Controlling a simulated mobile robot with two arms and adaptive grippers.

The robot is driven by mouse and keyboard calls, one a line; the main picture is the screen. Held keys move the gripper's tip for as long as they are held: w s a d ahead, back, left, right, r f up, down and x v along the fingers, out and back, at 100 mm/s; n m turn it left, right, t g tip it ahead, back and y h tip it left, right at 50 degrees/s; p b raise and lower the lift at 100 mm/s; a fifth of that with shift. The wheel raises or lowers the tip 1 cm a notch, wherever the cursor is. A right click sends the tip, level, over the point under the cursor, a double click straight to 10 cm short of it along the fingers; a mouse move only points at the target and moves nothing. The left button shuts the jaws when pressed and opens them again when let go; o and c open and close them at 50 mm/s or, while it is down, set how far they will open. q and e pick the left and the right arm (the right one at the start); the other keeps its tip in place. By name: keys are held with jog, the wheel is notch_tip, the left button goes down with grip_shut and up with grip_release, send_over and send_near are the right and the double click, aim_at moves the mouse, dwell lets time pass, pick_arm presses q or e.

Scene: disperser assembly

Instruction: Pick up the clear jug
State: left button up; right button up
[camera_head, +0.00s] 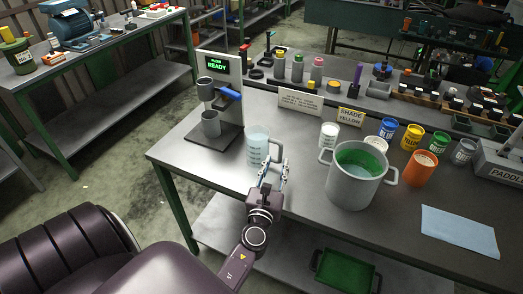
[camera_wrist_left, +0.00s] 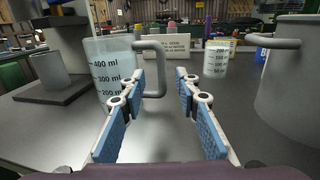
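The clear jug (camera_head: 257,148) stands upright on the grey table, with ml marks on its wall and its handle toward the right. In the left wrist view the jug (camera_wrist_left: 112,72) is at the left, with its handle (camera_wrist_left: 162,70) just beyond the fingertips, nearer the left finger. My left gripper (camera_head: 273,176) is at the table's front edge, in front of the jug. Its blue-padded fingers are apart with nothing between them, as the left wrist view (camera_wrist_left: 160,88) shows. My right gripper is in neither view.
A dispenser stand (camera_head: 221,85) with a grey cup (camera_head: 211,124) is left of the jug. A large grey pot (camera_head: 350,185) is to the right. A small beaker (camera_head: 329,137), a sign (camera_head: 300,103) and several paint pots stand behind. A blue cloth (camera_head: 459,230) lies at the right.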

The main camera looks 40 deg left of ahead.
aim_at(280, 152)
pick_arm(q)
jog(key=p+x, duration=0.1)
jog(key=x, duration=0.5)
jog(key=shift+w+r, duration=0.15)
jog(key=shift+w, duration=0.1)
jog(key=shift+d, duration=0.1)
jog(key=shift+c, duration=0.4)
grip_shut()
jog(key=shift+r, duration=0.15)
